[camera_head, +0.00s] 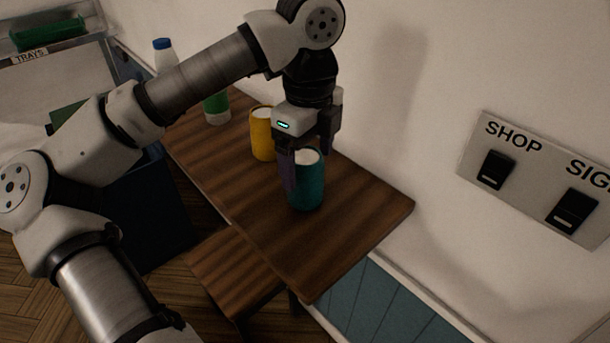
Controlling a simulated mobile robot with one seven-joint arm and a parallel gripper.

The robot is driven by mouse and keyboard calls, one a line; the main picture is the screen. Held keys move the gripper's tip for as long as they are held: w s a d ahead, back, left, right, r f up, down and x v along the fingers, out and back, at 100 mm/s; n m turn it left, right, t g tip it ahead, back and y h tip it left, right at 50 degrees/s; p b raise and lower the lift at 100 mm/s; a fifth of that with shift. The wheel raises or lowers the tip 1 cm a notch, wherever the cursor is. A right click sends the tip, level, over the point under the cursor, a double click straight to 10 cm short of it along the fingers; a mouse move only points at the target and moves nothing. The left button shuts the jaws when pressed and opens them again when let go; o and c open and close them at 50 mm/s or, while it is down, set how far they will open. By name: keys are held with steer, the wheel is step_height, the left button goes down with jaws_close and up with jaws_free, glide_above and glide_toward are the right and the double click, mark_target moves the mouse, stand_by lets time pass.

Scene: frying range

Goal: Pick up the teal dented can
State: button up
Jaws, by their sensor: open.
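The teal can (309,188) stands upright on the wooden table (345,242), toward its right end. Its pale top shows; I cannot make out a dent at this size. My gripper (305,160) points down right at the can, with its fingers at the can's upper part. One purplish finger shows in front of the can's left side; the other finger is mostly hidden. The gripper is open, and I cannot tell whether a finger touches the can.
A yellow can (262,135) stands just left of and behind the gripper. A green and white bottle (216,107) and a blue-capped bottle (163,55) are farther back. The wall with a switch panel (540,178) borders the table's right side. The table's front end is clear.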

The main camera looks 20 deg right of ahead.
mark_target(307, 195)
steer(key=shift+w+a+f+p, duration=0.15)
steer(key=shift+f+p, duration=0.25)
steer(key=shift+f, duration=0.9)
steer(key=shift+w+a+f+p, duration=0.1)
steer(key=shift+f+p, duration=0.25)
steer(key=shift+f, duration=0.95)
steer(key=c, duration=1)
steer(key=shift+r, duration=0.15)
